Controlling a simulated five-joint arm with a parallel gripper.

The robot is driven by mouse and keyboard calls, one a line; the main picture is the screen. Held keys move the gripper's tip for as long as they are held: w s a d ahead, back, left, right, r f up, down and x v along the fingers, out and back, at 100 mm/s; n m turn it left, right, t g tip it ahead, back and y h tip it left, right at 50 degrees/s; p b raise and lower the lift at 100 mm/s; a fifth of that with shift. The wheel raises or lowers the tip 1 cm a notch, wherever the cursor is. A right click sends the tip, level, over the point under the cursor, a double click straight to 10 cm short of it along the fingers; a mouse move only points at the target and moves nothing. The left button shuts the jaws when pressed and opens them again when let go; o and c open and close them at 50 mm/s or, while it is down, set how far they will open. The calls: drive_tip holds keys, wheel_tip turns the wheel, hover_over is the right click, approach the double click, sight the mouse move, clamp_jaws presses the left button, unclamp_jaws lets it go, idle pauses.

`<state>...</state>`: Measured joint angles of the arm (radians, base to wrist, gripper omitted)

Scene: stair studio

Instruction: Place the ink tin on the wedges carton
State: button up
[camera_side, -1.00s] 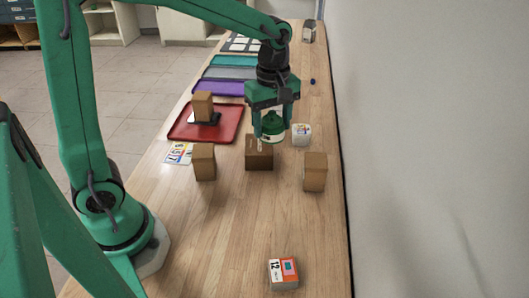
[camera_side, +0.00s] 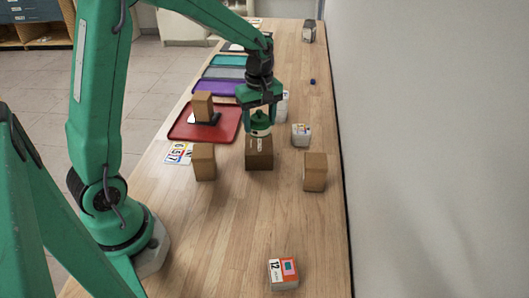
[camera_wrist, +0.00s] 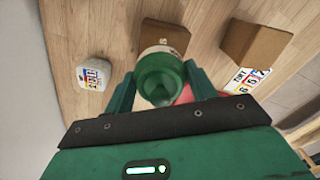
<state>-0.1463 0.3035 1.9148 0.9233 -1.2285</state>
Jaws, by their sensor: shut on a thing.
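My gripper (camera_side: 260,108) is shut on a green tin with a pale lower part (camera_side: 260,124), which I take for the ink tin. The tin hangs upright between the fingers; it also shows in the wrist view (camera_wrist: 160,80). In the side view it is right over the middle brown carton (camera_side: 259,154), which has a small pale label. Whether tin and carton touch I cannot tell. That carton shows partly behind the tin in the wrist view (camera_wrist: 166,35). No carton's label is readable, so I cannot tell which is the wedges carton.
Brown cartons stand left (camera_side: 204,163) and right (camera_side: 315,172) of the middle one. A red tray (camera_side: 228,132) with another carton (camera_side: 203,105) lies at left. A box marked 12 (camera_side: 283,273) is in front.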

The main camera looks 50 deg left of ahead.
sight(259, 131)
drive_tip(key=shift+w+a+f, duration=0.2)
drive_tip(key=shift+a+f, duration=0.1)
drive_tip(key=shift+a, duration=0.2)
drive_tip(key=shift+f, duration=2)
drive_tip(key=shift+f, duration=0.15)
drive_tip(key=o, duration=1.2)
drive_tip(key=shift+o, duration=0.2)
wheel_tip(259, 131, up, 12)
drive_tip(key=shift+r, duration=0.1)
drive_tip(key=shift+s+d+r, duration=0.1)
drive_tip(key=shift+r, duration=0.05)
